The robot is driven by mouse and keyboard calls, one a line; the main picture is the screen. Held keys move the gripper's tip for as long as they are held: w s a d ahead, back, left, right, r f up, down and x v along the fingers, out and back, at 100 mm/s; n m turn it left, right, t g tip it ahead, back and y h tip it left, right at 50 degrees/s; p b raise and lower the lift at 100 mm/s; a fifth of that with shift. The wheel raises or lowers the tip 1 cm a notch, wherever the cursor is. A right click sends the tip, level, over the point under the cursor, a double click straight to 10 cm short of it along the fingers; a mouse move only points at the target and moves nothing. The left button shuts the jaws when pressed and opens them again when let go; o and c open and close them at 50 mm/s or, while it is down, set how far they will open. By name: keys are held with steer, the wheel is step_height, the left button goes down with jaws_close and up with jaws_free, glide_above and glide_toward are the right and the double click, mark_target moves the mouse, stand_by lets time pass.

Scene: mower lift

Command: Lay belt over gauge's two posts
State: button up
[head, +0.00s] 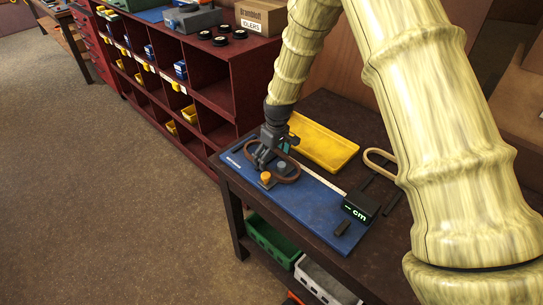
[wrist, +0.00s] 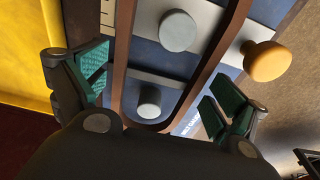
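The blue gauge board (head: 305,208) lies on the dark bench, with a ruler strip along it. The brown belt (head: 292,180) is a long loop over its far left end. In the wrist view the belt (wrist: 122,60) shows two grey posts (wrist: 178,31) (wrist: 149,102) inside its loop, with slack at the sides.
A yellow tray (head: 322,145) lies behind the board. A tan loop (head: 379,158) lies to the right, partly behind my arm. A black display (head: 361,207) reading "- cm" sits at the board's right end. A red shelf unit (head: 225,95) stands behind left.

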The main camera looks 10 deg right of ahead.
steer(key=shift+r, duration=0.1)
step_height(320, 180, up, 12)
steer(key=s+b, duration=0.1)
steer(key=b, duration=0.2)
steer(key=shift+d, duration=0.4)
stand_by(0.3)
